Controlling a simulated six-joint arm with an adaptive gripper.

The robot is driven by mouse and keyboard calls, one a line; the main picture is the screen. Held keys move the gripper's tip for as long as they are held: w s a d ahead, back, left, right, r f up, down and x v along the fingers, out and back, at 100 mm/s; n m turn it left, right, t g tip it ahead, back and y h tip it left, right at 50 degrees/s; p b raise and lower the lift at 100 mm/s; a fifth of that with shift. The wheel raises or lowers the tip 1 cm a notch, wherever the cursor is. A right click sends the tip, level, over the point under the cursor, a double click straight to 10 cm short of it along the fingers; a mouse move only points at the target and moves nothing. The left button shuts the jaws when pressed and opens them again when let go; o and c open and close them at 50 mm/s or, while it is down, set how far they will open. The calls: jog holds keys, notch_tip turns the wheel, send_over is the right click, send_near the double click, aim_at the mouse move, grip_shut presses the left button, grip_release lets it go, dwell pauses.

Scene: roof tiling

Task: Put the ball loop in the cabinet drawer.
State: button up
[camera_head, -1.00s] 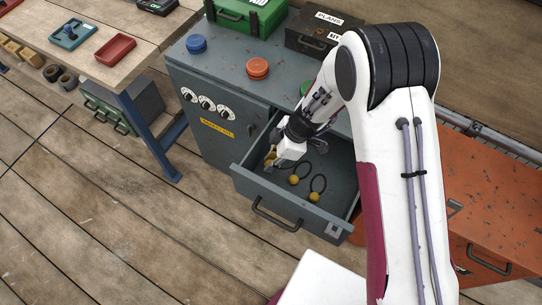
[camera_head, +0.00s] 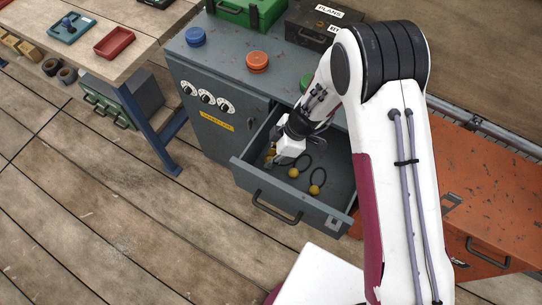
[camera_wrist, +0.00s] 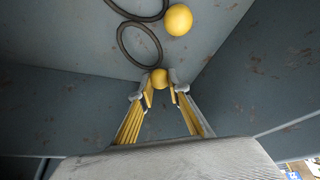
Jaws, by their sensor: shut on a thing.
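The cabinet drawer (camera_head: 328,160) is pulled open. My gripper (camera_head: 270,156) is down inside it near its left wall. In the wrist view my gripper (camera_wrist: 160,88) is shut on the yellow ball of a ball loop (camera_wrist: 159,77). Its dark cord loop (camera_wrist: 121,45) stretches away from the fingertips and seems to lie close to the drawer floor. Whether the held ball touches the floor is hard to tell. In the head view the held loop is mostly hidden by my gripper.
Two other ball loops lie on the drawer floor, one nearer (camera_head: 293,173) and one farther right (camera_head: 315,190). An orange cabinet (camera_head: 490,190) stands at right.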

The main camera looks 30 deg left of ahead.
jog(key=shift+f, duration=0.35)
jog(key=o, duration=1)
jog(key=shift+c, duration=0.2)
jog(key=shift+r, duration=0.15)
jog(key=v, duration=1.1)
jog(key=shift+r, duration=0.35)
jog(key=shift+d+m, duration=0.1)
jog(key=shift+m, duration=0.2)
